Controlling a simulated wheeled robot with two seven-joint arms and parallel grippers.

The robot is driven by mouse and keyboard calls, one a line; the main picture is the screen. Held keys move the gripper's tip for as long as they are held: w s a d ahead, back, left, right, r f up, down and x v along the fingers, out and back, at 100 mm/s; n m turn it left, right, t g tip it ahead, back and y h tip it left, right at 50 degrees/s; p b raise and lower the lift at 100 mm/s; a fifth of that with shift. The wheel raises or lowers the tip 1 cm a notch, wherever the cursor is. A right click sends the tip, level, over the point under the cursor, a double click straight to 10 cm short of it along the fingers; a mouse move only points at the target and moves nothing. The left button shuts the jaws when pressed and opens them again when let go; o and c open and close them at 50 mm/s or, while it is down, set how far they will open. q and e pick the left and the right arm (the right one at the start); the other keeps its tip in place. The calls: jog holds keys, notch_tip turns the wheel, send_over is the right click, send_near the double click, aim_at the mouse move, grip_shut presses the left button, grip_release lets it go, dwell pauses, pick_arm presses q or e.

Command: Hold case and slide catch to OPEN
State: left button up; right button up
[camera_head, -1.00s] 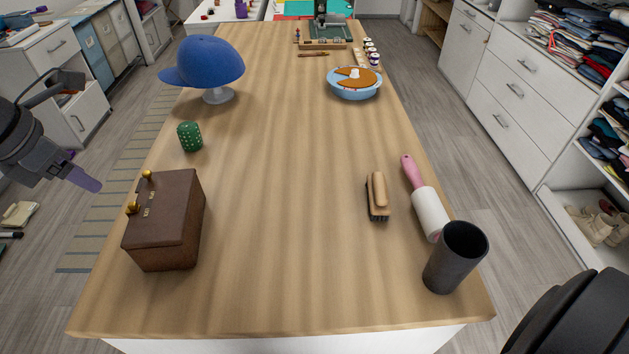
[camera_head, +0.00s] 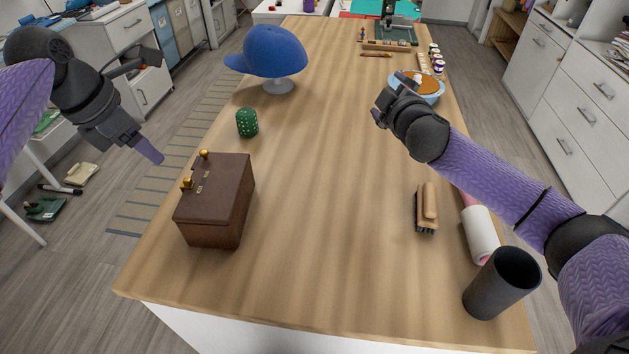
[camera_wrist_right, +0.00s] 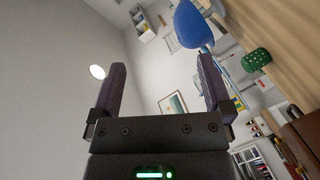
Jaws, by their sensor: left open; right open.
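The brown case (camera_head: 217,202) stands on the near left of the wooden table, with gold knobs and small gold fittings on its left side. It also shows at the right edge of the right wrist view (camera_wrist_right: 303,135). My left gripper (camera_head: 150,150) is open and empty, off the table's left edge, up and left of the case. My right gripper (camera_head: 388,98) is over the table's right half, well away from the case. In the right wrist view its two fingers (camera_wrist_right: 161,90) are spread wide with nothing between them. I cannot make out the catch's position.
A brush (camera_head: 427,208), a lint roller (camera_head: 480,236) and a dark cup (camera_head: 502,283) are at the right. The table's middle (camera_head: 325,190) is clear.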

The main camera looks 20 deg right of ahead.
jog(key=a+r+m+t+y, duration=0.2)
jog(key=a+r+m+t, duration=0.15)
jog(key=r, duration=0.55)
jog(key=a+r+m+t+y, duration=0.2)
jog(key=a+r+m+y, duration=0.15)
jog(key=r, duration=0.45)
jog(key=m+g+y, duration=0.6)
jog(key=m+g, duration=0.3)
jog(key=g, duration=0.1)
send_near(245, 178)
jog(key=shift+h, duration=0.25)
jog(key=x, duration=0.9)
jog(key=shift+a+r, duration=0.2)
grip_shut()
jog(key=shift+s, duration=0.1)
